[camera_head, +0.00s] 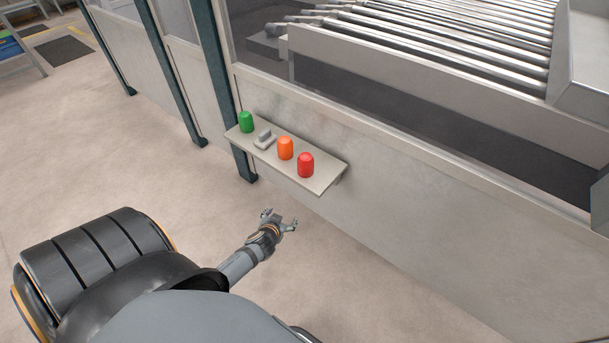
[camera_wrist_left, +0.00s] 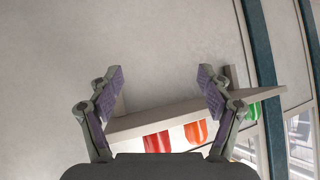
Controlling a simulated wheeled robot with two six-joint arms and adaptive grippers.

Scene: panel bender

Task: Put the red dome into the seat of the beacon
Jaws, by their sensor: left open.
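The red dome (camera_head: 306,165) stands upright on a narrow wall shelf (camera_head: 318,184), at the shelf's near right end. A small grey stepped piece (camera_head: 265,139) sits on the shelf between the green and orange domes; I cannot tell for sure whether it is the beacon's seat. My left gripper (camera_head: 281,218) is open and empty, in front of and below the shelf, apart from the red dome. In the left wrist view, the red dome (camera_wrist_left: 157,142) shows beyond the shelf edge, between the open fingers (camera_wrist_left: 160,82) and partly hidden. My right gripper is not in view.
An orange dome (camera_head: 285,148) stands close beside the red one, and a green dome (camera_head: 246,122) is at the shelf's far left end. The shelf is fixed to a pale panel (camera_head: 430,230) with dark posts (camera_head: 216,75). The floor in front is clear.

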